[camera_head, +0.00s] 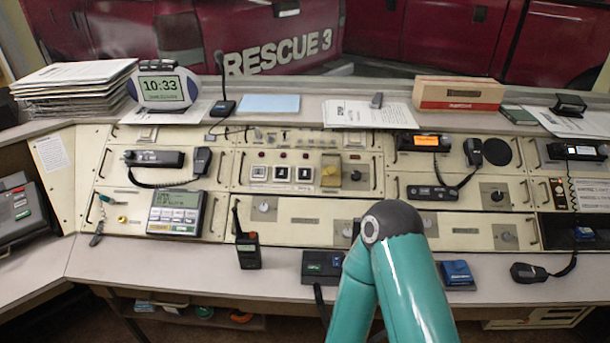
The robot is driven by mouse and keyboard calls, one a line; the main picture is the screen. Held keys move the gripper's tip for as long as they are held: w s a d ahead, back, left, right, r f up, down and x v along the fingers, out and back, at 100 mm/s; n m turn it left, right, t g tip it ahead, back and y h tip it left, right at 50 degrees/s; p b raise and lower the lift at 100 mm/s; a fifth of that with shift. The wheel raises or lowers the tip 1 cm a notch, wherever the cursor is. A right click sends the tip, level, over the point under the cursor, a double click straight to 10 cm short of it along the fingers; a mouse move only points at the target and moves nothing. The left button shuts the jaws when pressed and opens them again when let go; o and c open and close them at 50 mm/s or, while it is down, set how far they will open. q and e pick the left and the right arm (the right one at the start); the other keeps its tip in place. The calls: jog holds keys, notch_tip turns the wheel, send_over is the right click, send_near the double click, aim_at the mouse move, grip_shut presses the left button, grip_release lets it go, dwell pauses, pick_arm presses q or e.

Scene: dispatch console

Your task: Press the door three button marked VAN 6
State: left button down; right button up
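A yellow part (331,170) is just right of the right button. One teal arm of mine rises from the bottom, with its grey-capped bend in front of the lower panel, right of the buttons. Neither gripper shows.
A handheld radio (248,250) stands on the front ledge below the buttons. A gooseneck microphone (222,106) rises behind them to the left. A keypad unit (175,212) is at left, corded handsets at right. The space before the buttons is clear.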

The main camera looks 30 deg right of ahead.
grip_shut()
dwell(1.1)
